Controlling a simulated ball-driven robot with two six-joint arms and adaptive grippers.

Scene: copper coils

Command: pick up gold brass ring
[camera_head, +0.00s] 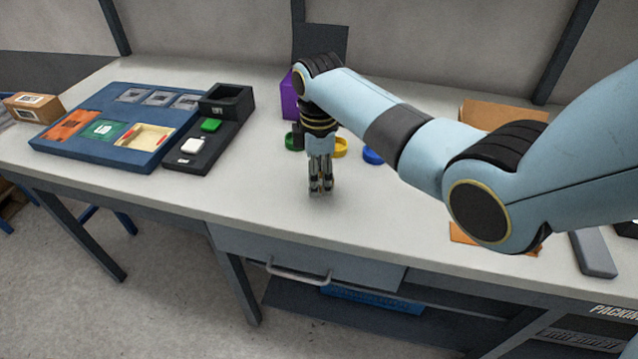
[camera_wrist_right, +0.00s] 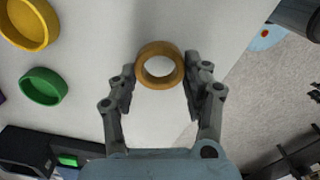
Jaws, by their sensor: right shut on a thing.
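The gold brass ring (camera_wrist_right: 160,47) is at the fingertips of my right gripper in the right wrist view, with one finger on each side of it. My right gripper (camera_wrist_right: 160,72) is shut on the ring. In the head view my right gripper (camera_head: 321,187) points straight down at the bench near its front edge, and the ring cannot be made out there. My left gripper is not in view.
Green (camera_head: 291,141), yellow (camera_head: 341,148) and blue (camera_head: 371,156) round dishes stand behind the gripper on the white bench (camera_head: 245,190). A blue tray (camera_head: 95,150) and a black holder (camera_head: 187,163) lie left. The bench between is clear.

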